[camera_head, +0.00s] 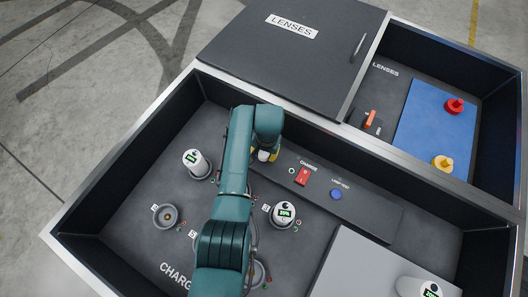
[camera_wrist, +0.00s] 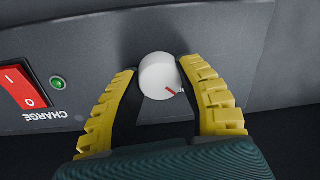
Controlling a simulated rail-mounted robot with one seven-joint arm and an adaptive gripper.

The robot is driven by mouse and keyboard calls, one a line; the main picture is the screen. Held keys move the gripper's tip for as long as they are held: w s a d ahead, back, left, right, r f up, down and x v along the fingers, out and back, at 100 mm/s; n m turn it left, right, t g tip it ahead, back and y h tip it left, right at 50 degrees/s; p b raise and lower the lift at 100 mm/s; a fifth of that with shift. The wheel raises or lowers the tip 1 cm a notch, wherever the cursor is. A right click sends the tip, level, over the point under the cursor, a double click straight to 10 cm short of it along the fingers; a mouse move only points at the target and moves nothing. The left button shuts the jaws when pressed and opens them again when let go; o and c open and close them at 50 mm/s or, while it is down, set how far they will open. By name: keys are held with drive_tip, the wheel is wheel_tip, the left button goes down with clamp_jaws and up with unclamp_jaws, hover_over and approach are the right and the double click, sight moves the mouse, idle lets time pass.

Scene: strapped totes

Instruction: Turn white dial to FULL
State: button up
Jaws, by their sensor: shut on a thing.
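The white dial (camera_wrist: 158,74) is a round knob with a red pointer line, set on a dark grey panel. In the wrist view my gripper (camera_wrist: 158,82) has its two yellow fingers on either side of the dial, shut on it. The red line points to the lower right of the picture, and a small marking beside it is too small to read.
White cylinders, one at left (camera_head: 197,163) and one at right (camera_head: 284,213), stand in the tote. A LENSES lid (camera_head: 290,60) and a blue mat (camera_head: 432,125) lie beyond.

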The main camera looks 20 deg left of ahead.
drive_tip(key=shift+m+p, duration=0.35)
drive_tip(key=shift+m, duration=0.05)
drive_tip(key=m+p, duration=0.2)
drive_tip(key=m, duration=0.1)
drive_tip(key=shift+s+m, duration=0.1)
drive_tip(key=shift+m, duration=0.3)
drive_tip(key=m+p, duration=0.2)
drive_tip(key=m, duration=0.2)
drive_tip(key=shift+m, duration=0.3)
drive_tip(key=m, duration=0.4)
drive_tip(key=shift+f+t+h+p, duration=0.15)
drive_tip(key=shift+t+h+p, duration=0.15)
drive_tip(key=m, duration=0.4)
drive_tip(key=shift+m, duration=0.3)
drive_tip(key=shift+f, duration=0.1)
drive_tip(key=o, duration=1.2)
drive_tip(key=shift+r, duration=0.2)
